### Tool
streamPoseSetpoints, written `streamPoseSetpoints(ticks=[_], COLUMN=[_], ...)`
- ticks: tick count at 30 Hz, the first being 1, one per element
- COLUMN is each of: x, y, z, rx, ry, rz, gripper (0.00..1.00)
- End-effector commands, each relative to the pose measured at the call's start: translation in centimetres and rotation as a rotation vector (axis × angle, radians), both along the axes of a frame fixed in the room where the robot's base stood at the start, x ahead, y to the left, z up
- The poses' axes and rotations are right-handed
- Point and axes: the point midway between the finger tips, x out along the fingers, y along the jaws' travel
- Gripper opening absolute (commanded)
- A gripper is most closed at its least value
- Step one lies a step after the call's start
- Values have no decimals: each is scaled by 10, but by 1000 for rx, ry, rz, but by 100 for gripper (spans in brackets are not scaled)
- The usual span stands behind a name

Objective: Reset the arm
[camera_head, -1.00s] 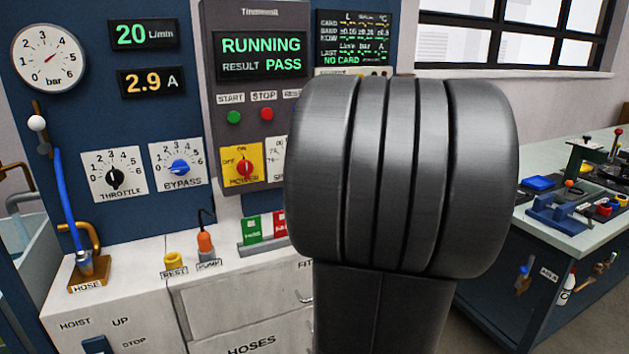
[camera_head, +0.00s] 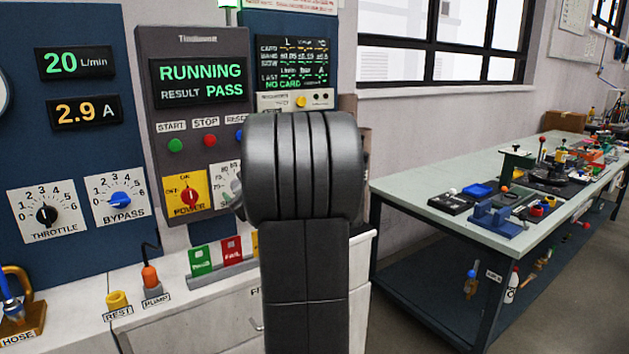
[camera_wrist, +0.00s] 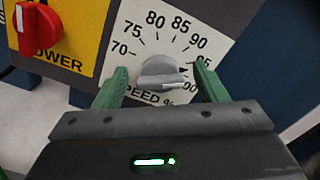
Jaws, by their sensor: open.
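In the wrist view my gripper (camera_wrist: 158,88) is open. Its two green fingers stand apart on either side of the grey speed knob (camera_wrist: 160,70). I cannot tell whether a finger touches the knob. The knob's pointer is toward the right side of its dial (camera_wrist: 135,40), near the 90s marks. The panel screen (camera_head: 200,82) reads RUNNING, RESULT PASS.
The red power knob (camera_wrist: 38,28) is at the upper left in the wrist view. Left of my arm are the bypass knob (camera_head: 120,201), the pump plug (camera_head: 150,277) and the green PASS card (camera_head: 200,261). A cluttered workbench (camera_head: 415,190) stands at the right, with floor before it.

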Motion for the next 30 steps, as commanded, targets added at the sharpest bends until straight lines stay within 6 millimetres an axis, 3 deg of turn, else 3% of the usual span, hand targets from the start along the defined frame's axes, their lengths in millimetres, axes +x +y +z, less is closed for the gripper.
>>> streamPoseSetpoints(ticks=[17, 23, 30], x=[3, -16, -55], y=[1, -12, -38], z=[0, 0, 1], rx=[5, -2, 0], ry=[3, -1, -1], rz=[-1, -4, -4], gripper=[65, 65, 65])
